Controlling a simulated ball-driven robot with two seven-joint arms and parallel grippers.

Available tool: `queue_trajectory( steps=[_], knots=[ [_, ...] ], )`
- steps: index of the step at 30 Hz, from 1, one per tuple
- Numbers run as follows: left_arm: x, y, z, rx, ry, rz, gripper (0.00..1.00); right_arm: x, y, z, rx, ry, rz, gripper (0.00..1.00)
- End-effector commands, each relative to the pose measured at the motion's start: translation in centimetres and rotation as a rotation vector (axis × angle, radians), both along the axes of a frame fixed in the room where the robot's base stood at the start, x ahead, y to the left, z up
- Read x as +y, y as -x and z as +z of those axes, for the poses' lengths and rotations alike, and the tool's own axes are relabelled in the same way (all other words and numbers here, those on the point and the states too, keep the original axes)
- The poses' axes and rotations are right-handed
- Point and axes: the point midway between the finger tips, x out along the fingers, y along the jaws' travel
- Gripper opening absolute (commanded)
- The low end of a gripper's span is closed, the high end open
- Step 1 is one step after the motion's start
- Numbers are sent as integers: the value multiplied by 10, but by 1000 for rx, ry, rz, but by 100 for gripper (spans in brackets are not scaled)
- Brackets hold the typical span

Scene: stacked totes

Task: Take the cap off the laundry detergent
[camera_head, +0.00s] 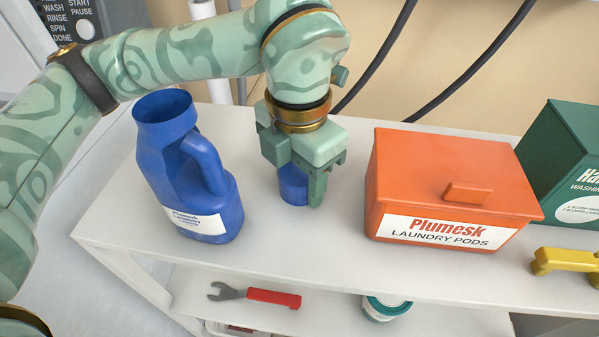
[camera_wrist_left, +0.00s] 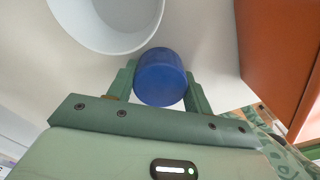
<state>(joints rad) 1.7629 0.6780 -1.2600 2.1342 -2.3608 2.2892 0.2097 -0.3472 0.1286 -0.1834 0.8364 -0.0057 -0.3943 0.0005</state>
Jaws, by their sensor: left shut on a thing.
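The blue laundry detergent jug (camera_head: 185,180) stands upright on the white shelf top, left of my left gripper. Its wide mouth is open at the top, with no cap on it. My left gripper (camera_head: 298,182) points down beside the jug and is shut on a blue cap (camera_head: 292,190). The cap is at or just above the shelf surface; I cannot tell if it touches. In the left wrist view the cap (camera_wrist_left: 161,78) sits between the two fingers. My right gripper is not in view.
An orange laundry pods box (camera_head: 445,180) stands right of my left gripper. A green box (camera_head: 565,150) and a yellow object (camera_head: 565,261) are farther right. A pale round container (camera_wrist_left: 108,18) shows in the wrist view. A red-handled tool (camera_head: 272,298) lies on the lower shelf.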

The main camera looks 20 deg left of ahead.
Motion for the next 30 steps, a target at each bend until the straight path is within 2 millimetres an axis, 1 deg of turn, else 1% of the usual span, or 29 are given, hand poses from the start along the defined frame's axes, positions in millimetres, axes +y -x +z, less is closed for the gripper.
queue_trajectory(
  steps=[1,2,3,4,11,14,16,17,19,21,24,27,30],
  knots=[
    [0,0,-2,2,-1,0,23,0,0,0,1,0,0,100],
    [0,0,-2,2,-1,0,56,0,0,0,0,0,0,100],
    [0,0,-2,2,-1,0,67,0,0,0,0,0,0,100],
    [0,0,-2,2,-1,0,72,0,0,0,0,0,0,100],
    [0,0,-1,2,-1,0,72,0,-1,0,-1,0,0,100],
    [0,0,8,-2,0,1,72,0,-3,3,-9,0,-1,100],
    [0,1,21,-5,-1,1,72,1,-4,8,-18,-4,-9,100],
    [0,1,28,-6,-1,2,72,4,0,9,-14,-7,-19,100],
    [0,1,46,-8,-2,1,72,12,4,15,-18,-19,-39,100],
    [0,1,65,-10,-1,1,72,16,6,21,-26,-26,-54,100],
    [0,1,88,-8,-2,1,72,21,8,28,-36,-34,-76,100],
    [0,1,106,-7,-2,0,72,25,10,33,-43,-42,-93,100],
    [0,1,116,-3,-3,-1,72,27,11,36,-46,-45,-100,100]
  ],
)
